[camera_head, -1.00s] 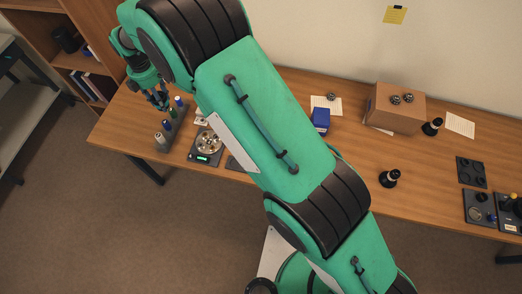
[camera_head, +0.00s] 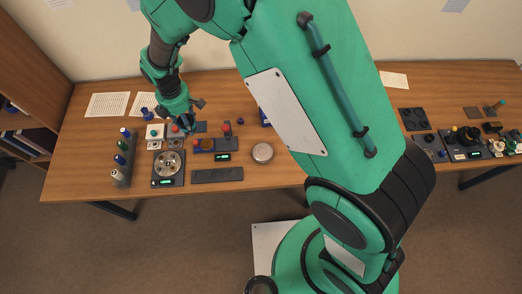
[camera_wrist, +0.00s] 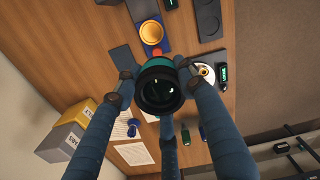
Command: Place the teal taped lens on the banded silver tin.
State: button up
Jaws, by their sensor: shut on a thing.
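My gripper (camera_wrist: 158,86) is shut on a lens (camera_wrist: 160,92), its fingers around the barrel. The lens is black with dark glass facing the wrist camera, and a teal band (camera_wrist: 157,62) shows at its far edge. In the head view my gripper (camera_head: 188,122) is above the left part of the table, and the lens is hard to make out there. A round silver tin (camera_head: 263,152) stands on the table to the right of my gripper, apart from it. Its band is too small to tell. I cannot pick it out in the wrist view.
A scale with a round metal dish (camera_head: 168,163) and a rack of bottles (camera_head: 122,160) stand left of the tin. A dark flat tray (camera_head: 217,175) lies near the front edge. Grey and yellow boxes (camera_wrist: 68,140) show in the wrist view.

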jog(key=s+d+f+m+p, duration=0.1)
jog(key=s+d+m, duration=0.1)
jog(key=s+d, duration=0.7)
jog(key=s+d+m, duration=0.1)
jog(key=s+d, duration=0.3)
jog(key=d, duration=0.8)
jog(key=s+d+f+m+p, duration=0.1)
jog(key=s+d+m, duration=0.1)
jog(key=s+d, duration=0.7)
notch_tip(320, 180, down, 7)
jog(key=w+d, duration=0.1)
jog(key=d, duration=0.1)
jog(key=shift+w+d, duration=0.2)
jog(key=shift+w, duration=0.15)
jog(key=shift+r, duration=0.1)
send_over(263, 151)
jog(key=shift+f, duration=0.75)
jog(key=shift+f, duration=0.1)
jog(key=shift+f, duration=1.65)
